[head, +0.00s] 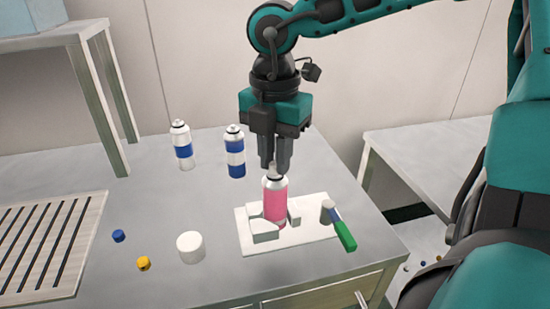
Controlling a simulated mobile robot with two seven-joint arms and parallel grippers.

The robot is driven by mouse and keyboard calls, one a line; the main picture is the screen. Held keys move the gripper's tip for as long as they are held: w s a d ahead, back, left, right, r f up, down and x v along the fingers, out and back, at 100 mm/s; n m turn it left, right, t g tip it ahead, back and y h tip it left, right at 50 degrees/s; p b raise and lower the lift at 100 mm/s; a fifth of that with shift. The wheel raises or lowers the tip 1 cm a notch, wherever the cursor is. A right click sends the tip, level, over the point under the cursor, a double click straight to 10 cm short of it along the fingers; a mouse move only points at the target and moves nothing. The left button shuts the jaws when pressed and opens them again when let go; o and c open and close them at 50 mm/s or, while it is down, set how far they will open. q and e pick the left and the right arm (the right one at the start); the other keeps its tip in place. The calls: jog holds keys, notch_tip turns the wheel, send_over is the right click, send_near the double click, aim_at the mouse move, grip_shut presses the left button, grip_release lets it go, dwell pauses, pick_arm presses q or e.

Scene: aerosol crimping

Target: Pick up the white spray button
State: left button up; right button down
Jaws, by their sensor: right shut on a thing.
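My right gripper (274,167) points straight down over the pink spray can (275,203). Its fingers are shut on a small white piece at the can's top, which looks like the white spray button (273,171); the fingers hide most of it. I cannot tell whether the button touches the can. The pink can stands upright between white blocks on a white plate (318,232). My left gripper is not in view.
A blue button (119,236), a yellow button (144,263) and a white round cap (190,247) lie at the front left. Two blue-banded cans (183,146) (235,152) stand behind. A slotted rack (48,245) is at far left.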

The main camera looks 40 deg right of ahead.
notch_tip(320, 180, up, 20)
jog(key=p, duration=0.2)
dwell(0.4)
dwell(0.5)
notch_tip(320, 180, up, 4)
jog(key=p, duration=0.4)
send_over(275, 164)
jog(key=shift+r, duration=0.2)
dwell(0.4)
dwell(0.5)
jog(key=shift+f, duration=0.1)
